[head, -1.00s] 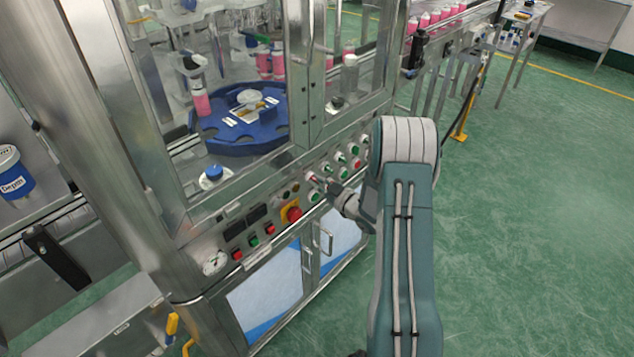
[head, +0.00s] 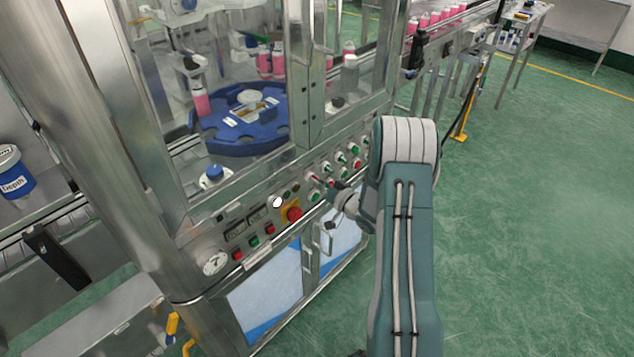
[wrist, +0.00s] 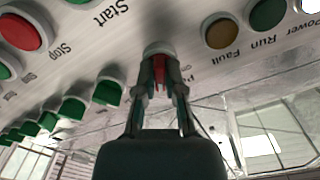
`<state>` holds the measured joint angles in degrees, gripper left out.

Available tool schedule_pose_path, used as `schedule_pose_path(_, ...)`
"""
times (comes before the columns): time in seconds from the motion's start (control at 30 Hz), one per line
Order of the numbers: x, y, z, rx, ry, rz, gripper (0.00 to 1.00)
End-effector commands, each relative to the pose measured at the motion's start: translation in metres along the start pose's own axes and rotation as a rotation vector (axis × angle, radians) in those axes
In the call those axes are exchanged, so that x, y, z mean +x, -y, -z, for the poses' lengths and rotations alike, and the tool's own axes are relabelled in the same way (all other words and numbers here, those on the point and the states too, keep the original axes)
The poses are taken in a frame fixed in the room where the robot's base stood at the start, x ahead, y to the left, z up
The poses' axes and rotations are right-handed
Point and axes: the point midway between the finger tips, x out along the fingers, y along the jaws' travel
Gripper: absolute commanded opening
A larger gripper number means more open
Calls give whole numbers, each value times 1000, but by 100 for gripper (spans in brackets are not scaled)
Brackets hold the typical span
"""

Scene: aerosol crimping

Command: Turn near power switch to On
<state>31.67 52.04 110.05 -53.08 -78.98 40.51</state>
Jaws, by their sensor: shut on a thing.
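The near power switch is a red handle (wrist: 159,70) in a pale round collar on the metal control panel (head: 222,223). A label starting with "Po" is partly hidden beside it in the wrist view. My gripper (wrist: 160,85) is shut on the red handle, one finger on each side. A white lamp (head: 276,202) on the panel is lit; a bright white lamp also shows by the "Power" label in the wrist view (wrist: 311,5). The switch's position marks are unreadable.
A red emergency button (head: 293,214) on a yellow plate sits left of my gripper. Green and red buttons (head: 340,158) line the panel to the right. A red Stop button (wrist: 22,30) is close by. Glass doors rise above; green floor lies free at right.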

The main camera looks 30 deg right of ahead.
Motion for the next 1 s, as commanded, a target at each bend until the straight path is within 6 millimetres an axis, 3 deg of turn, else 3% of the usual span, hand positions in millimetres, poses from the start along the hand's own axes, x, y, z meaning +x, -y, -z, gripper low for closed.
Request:
schedule_pose_path(0.7, 1, -2, 2, 79, -5, -3, 0)
schedule_pose_path(0.8, 1, -2, 2, 79, -4, -3, 47)
schedule_pose_path(1.0, 0, -1, 2, 79, -3, -2, 47)
